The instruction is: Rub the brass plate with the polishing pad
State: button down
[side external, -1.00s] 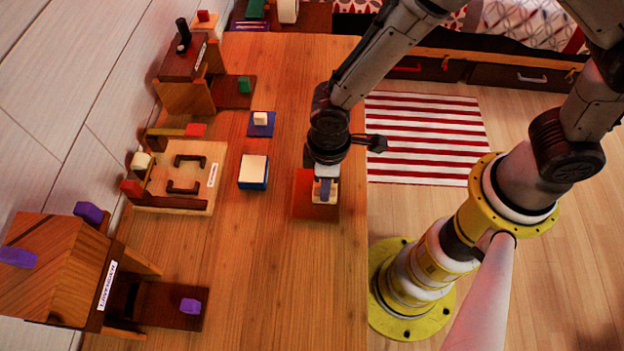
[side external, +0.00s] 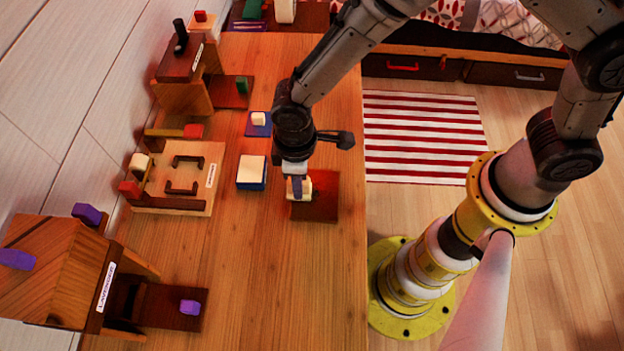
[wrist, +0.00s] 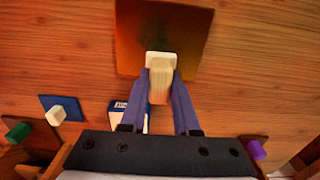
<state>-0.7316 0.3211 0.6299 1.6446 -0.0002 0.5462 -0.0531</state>
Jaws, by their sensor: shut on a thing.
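The brass plate (side external: 322,205) is a reddish-brown square lying flat near the right edge of the wooden table. It also fills the top middle of the wrist view (wrist: 190,35). My gripper (side external: 299,185) is shut on the handle of the polishing pad (side external: 306,186), a small cream block. In the wrist view, the pad (wrist: 160,58) shows a pale base and a light handle between the two fingers (wrist: 160,88). The pad is at the plate's left edge in the side view, partly overlapping it. I cannot tell if it touches the surface.
A blue box with a cream top (side external: 251,172) stands just left of the plate. A blue mat with a cream block (side external: 258,119) lies farther back. Wooden fixtures (side external: 180,178) line the table's left side. The front middle of the table is clear.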

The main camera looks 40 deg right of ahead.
jog(key=shift+w, duration=0.35)
jog(key=shift+s+d+f, duration=0.1)
jog(key=shift+d+f, duration=0.05)
jog(key=shift+d, duration=0.1)
jog(key=shift+s+d, duration=2.4)
jog(key=shift+s, duration=0.2)
jog(key=shift+w+a, duration=0.95)
jog(key=shift+w, duration=0.1)
jog(key=shift+w+a, duration=0.25)
jog(key=shift+a, duration=0.05)
jog(key=shift+w+a, duration=1)
jog(key=shift+w, duration=0.1)
jog(key=shift+w+a, duration=0.4)
jog(key=shift+r, duration=4.2)
